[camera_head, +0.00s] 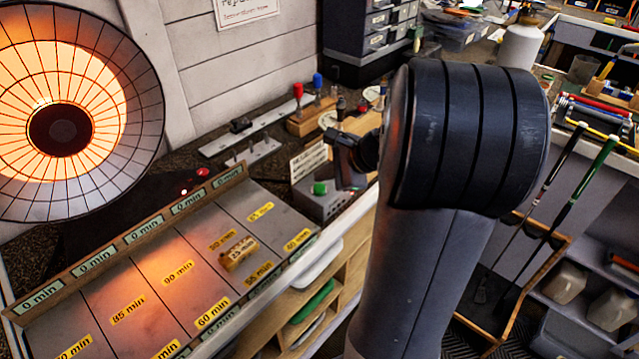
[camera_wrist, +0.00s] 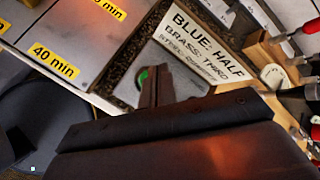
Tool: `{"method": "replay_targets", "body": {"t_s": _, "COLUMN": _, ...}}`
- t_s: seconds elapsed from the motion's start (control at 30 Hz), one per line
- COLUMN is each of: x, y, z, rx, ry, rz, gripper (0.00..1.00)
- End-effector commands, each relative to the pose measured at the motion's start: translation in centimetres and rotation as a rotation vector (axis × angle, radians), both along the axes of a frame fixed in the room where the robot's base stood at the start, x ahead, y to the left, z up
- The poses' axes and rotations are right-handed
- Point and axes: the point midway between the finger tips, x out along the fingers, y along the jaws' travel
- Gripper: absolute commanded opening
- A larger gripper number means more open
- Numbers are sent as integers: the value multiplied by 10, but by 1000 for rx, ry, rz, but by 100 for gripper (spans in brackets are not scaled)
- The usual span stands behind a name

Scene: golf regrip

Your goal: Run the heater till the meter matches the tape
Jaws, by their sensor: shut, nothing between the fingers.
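The round heater (camera_head: 95,100) glows orange at the left, facing the bench. A row of pale green meters (camera_head: 95,259) along the back rail of the grey plates reads 0 min where legible. Yellow tape labels (camera_head: 178,273) on the plates carry different minutes, such as 85, 90 and 60. A tan piece (camera_head: 238,252) with handwriting lies on one plate. A grey box (camera_head: 318,206) carries a green button (camera_head: 320,188), partly hidden behind the fingers in the wrist view (camera_wrist: 143,75). My gripper (camera_head: 352,181) is shut and empty, at the button; contact is unclear.
A sign (camera_wrist: 192,40) reading BLUE: HALF, BRASS: THIRD stands behind the box. Red and blue-topped tools (camera_head: 298,92) stand in a wooden block behind. Golf clubs (camera_head: 560,205) lean in a rack at the right. A red light (camera_head: 202,172) shows near the heater.

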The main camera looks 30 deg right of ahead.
Motion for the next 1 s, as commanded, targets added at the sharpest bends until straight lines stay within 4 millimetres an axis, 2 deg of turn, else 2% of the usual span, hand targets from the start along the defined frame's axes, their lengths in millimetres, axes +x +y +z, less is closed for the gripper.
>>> {"method": "replay_targets", "body": {"t_s": 0.27, "x": 0, "y": 0, "z": 4, "rx": 0, "ry": -1, "rz": -1, "gripper": 0}}
{"method": "replay_targets", "body": {"t_s": 0.73, "x": 0, "y": 0, "z": 49, "rx": -1, "ry": 0, "rz": 1, "gripper": 0}}
{"method": "replay_targets", "body": {"t_s": 1.0, "x": 0, "y": 0, "z": 50, "rx": -1, "ry": 0, "rz": 1, "gripper": 0}}
